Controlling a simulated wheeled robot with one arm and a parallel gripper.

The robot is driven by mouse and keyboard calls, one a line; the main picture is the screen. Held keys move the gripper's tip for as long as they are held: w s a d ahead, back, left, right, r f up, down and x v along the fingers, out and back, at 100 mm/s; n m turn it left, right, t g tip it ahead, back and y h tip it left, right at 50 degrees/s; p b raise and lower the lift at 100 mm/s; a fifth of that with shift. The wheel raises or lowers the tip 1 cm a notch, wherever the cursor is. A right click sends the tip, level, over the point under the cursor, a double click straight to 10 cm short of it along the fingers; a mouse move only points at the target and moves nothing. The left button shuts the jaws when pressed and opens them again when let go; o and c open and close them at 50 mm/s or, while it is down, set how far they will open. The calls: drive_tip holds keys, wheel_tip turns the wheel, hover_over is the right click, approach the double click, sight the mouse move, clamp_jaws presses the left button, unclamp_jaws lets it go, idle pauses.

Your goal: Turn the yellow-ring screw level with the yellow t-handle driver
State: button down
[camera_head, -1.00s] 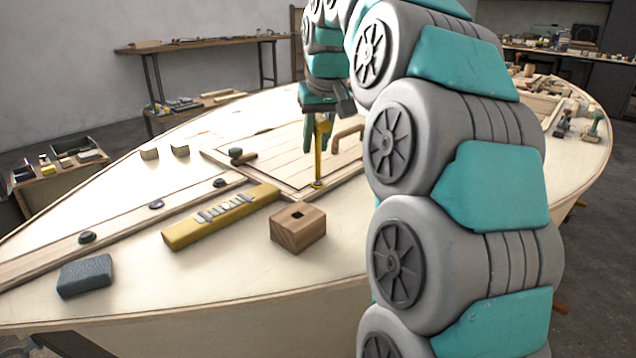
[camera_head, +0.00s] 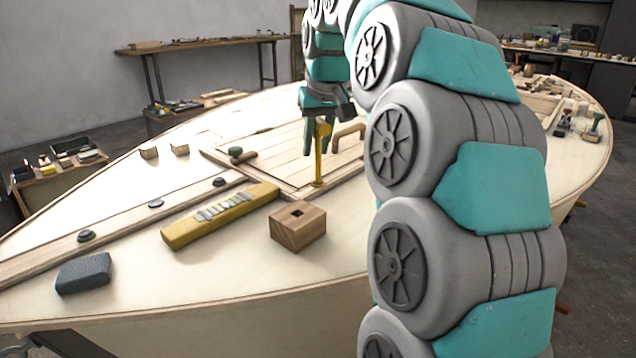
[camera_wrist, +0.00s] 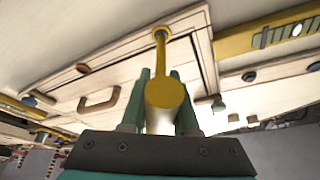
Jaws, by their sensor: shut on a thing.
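The yellow t-handle driver (camera_head: 319,157) stands upright on the hull, its handle up between my gripper's fingers. My gripper (camera_head: 316,133) is shut on the driver's handle from above. In the wrist view the driver (camera_wrist: 166,92) runs from between the green fingers (camera_wrist: 160,105) down to a yellow ring (camera_wrist: 161,33) at its tip. The driver's tip is at the yellow-ring screw (camera_head: 317,184) near the corner of the framed hatch panel. The screw's head is hidden under the tip, so I cannot tell how far it stands up.
A wooden block with a square hole (camera_head: 298,226) stands in front of the driver. A yellow level-like bar (camera_head: 220,215) and a dark grey block (camera_head: 83,274) lie to the left. A brown hatch handle (camera_head: 348,136) is close behind the driver.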

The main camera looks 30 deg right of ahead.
drive_tip(key=shift+d+f+m+h+b, duration=0.2)
drive_tip(key=shift+m+h+b, duration=0.35)
drive_tip(key=shift+m, duration=0.55)
drive_tip(key=shift+s+r+m+g+h+b, duration=0.1)
drive_tip(key=shift+m+g+h+b, duration=0.3)
drive_tip(key=shift+m, duration=1)
drive_tip(key=m+h, duration=0.1)
drive_tip(key=m, duration=0.2)
drive_tip(key=shift+d+g+b, duration=0.2)
drive_tip(key=shift+g+b, duration=0.2)
drive_tip(key=shift+s+m, duration=0.1)
drive_tip(key=shift+m, duration=0.9)
drive_tip(key=shift+g, duration=0.3)
